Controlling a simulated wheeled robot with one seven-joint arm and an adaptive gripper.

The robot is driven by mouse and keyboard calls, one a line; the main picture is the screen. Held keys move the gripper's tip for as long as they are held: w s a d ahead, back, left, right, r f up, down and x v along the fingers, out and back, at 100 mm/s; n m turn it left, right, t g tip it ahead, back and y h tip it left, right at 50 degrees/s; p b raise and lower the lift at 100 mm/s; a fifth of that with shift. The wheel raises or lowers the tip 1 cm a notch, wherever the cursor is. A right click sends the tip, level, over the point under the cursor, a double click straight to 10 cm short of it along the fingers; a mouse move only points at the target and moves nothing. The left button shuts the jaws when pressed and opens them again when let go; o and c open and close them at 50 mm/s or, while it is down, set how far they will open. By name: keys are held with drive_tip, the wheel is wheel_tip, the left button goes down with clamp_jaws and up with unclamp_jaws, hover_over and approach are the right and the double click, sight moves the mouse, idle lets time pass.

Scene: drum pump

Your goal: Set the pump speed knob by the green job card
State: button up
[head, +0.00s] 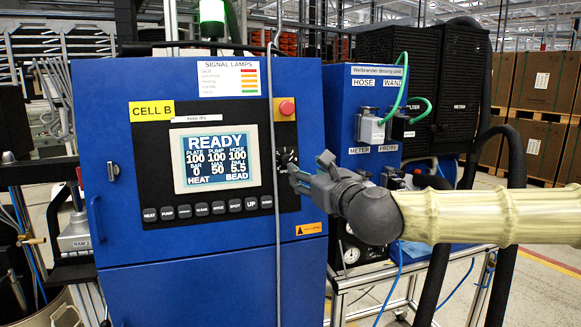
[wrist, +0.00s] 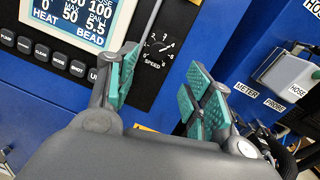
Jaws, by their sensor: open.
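The black speed knob (head: 287,157) is on the right side of the blue control cabinet's front, partly hidden by my gripper in the head view. In the wrist view the speed dial (wrist: 160,47) shows white scale marks and the word SPEED; its pointer setting is too small to read. My gripper (head: 306,169) is in front of the panel just right of the knob. In the wrist view my gripper (wrist: 163,65) has its teal-padded fingers spread, with nothing between them and the dial beyond. I cannot make out a green job card.
The screen (head: 216,157) reads READY, with a button row (head: 208,209) below. A grey vertical rod or cable (head: 273,110) runs in front of the panel, left of the knob. A red stop button (head: 287,107) sits above. A second blue unit (head: 370,110) with hoses stands right.

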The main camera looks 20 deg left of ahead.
sight(290, 161)
drive_tip(key=p+x, duration=0.1)
drive_tip(key=x, duration=0.9)
drive_tip(key=shift+w+a+f, duration=0.15)
drive_tip(key=shift+a, duration=0.05)
drive_tip(key=shift+c, duration=0.4)
drive_tip(key=c, duration=0.9)
